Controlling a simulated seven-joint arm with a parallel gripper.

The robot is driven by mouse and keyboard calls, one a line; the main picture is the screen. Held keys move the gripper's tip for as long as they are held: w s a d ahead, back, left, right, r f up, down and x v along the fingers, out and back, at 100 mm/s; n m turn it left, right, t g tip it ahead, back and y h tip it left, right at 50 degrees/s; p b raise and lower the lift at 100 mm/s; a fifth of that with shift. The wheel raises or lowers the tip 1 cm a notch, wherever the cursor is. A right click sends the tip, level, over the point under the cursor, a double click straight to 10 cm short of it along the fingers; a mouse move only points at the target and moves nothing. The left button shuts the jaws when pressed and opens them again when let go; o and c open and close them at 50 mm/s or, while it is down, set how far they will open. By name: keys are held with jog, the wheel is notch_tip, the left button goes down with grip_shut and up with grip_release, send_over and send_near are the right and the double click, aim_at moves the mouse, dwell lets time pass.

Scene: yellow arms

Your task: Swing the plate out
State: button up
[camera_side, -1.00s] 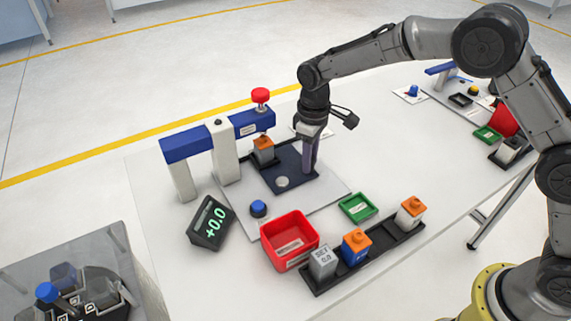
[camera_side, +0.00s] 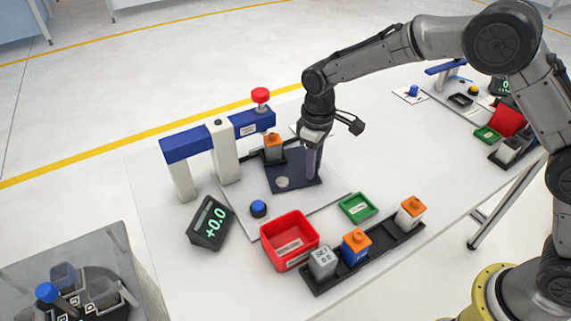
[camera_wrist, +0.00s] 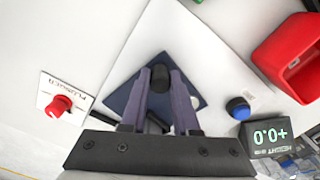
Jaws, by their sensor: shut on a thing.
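The dark navy plate (camera_side: 284,187) lies over the grey base board, under and in front of the blue beam of the gauge stand. It also shows in the wrist view (camera_wrist: 123,98). An orange-topped grey block (camera_side: 273,154) sits in a black holder at the plate's back edge. A pale round disc (camera_side: 282,182) is on the plate's front part. My gripper (camera_side: 312,173) points down at the plate's right side. In the wrist view my fingers (camera_wrist: 160,80) are shut on a black knob (camera_wrist: 160,77) standing on the plate.
The blue beam (camera_side: 252,122) with a red knob (camera_side: 260,96) stands behind left. A blue button (camera_side: 258,208), display reading +0.0 (camera_side: 210,223), red bin (camera_side: 289,240), green tray (camera_side: 358,207) and black rack (camera_side: 378,246) of blocks stand in front.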

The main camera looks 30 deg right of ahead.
jog(key=shift+a, duration=0.1)
jog(key=shift+s+a, duration=0.35)
jog(key=shift+s, duration=0.5)
jog(key=shift+s, duration=0.1)
jog(key=shift+s+a, duration=0.45)
jog(key=shift+s, duration=0.25)
jog(key=shift+s, duration=0.1)
